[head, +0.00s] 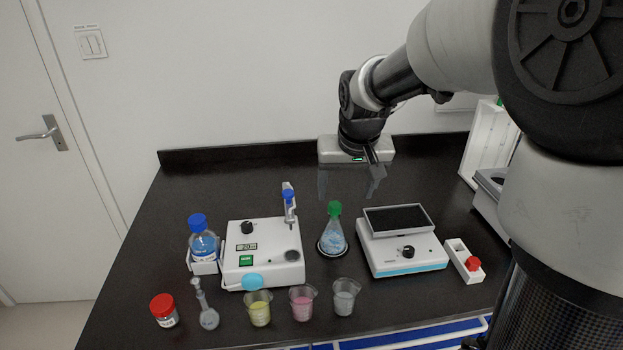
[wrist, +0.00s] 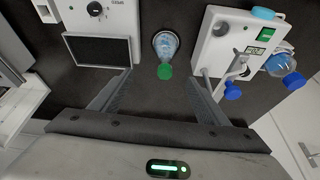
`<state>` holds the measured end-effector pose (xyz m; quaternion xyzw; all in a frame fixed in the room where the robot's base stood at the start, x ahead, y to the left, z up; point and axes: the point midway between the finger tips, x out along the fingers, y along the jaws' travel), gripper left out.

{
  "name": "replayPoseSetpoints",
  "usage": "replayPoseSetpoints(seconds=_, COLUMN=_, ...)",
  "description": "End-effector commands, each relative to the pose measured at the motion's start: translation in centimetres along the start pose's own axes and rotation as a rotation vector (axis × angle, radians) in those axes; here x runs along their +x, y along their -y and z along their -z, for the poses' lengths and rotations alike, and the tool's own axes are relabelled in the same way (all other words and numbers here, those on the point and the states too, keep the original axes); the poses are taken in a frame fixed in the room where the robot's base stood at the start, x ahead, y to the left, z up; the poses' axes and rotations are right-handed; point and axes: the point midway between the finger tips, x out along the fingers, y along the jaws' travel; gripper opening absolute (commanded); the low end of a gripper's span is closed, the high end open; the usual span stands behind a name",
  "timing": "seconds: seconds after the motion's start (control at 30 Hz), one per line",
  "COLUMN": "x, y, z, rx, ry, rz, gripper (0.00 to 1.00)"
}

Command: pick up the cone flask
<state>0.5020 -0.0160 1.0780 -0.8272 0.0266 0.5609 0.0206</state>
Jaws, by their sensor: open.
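The cone flask (head: 333,236) stands upright on the black bench in the head view, with a green cap and bluish contents. It stands between the white stirrer device and the device with a dark plate. It also shows in the wrist view (wrist: 166,47), top centre, its green cap pointing toward my gripper. My gripper (head: 374,180) is above the back of the bench, behind the flask and a little to its right. In the wrist view the two fingers (wrist: 157,88) are wide apart with nothing between them, and the flask lies beyond them.
A white stirrer device (head: 262,262) with a blue-topped upright is left of the flask. A dark-plated device (head: 403,258) is close on its right. Beakers (head: 302,303) stand in front. A blue-capped bottle (head: 203,242) is farther left. The bench behind the flask is clear.

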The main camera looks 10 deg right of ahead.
Motion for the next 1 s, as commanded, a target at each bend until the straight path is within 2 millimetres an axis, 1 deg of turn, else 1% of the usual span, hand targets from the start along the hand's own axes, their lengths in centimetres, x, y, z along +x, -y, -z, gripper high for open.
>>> replayPoseSetpoints(seconds=0.03, x=0.9, y=0.7, z=0.0, rx=-0.032, ry=-0.005, rz=0.013, gripper=0.69)
replayPoseSetpoints(seconds=0.1, x=1.3, y=1.4, z=0.1, rx=-0.064, ry=-0.010, rz=0.024, gripper=0.69)
replayPoseSetpoints(seconds=0.17, x=1.7, y=1.6, z=0.1, rx=-0.076, ry=-0.012, rz=0.028, gripper=0.69)
replayPoseSetpoints(seconds=0.27, x=3.2, y=1.7, z=0.0, rx=-0.080, ry=-0.010, rz=0.030, gripper=0.69)
replayPoseSetpoints(seconds=0.6, x=10.6, y=2.0, z=0.0, rx=-0.078, ry=-0.009, rz=0.030, gripper=0.69)
replayPoseSetpoints(seconds=0.7, x=12.2, y=2.0, z=0.1, rx=-0.077, ry=-0.011, rz=0.030, gripper=0.69)
replayPoseSetpoints(seconds=0.8, x=13.1, y=2.0, z=0.2, rx=-0.076, ry=-0.012, rz=0.029, gripper=0.69)
replayPoseSetpoints(seconds=0.93, x=13.7, y=1.9, z=0.2, rx=-0.077, ry=-0.013, rz=0.028, gripper=0.69)
replayPoseSetpoints(seconds=1.0, x=14.5, y=2.0, z=0.0, rx=-0.076, ry=-0.012, rz=0.029, gripper=0.69)
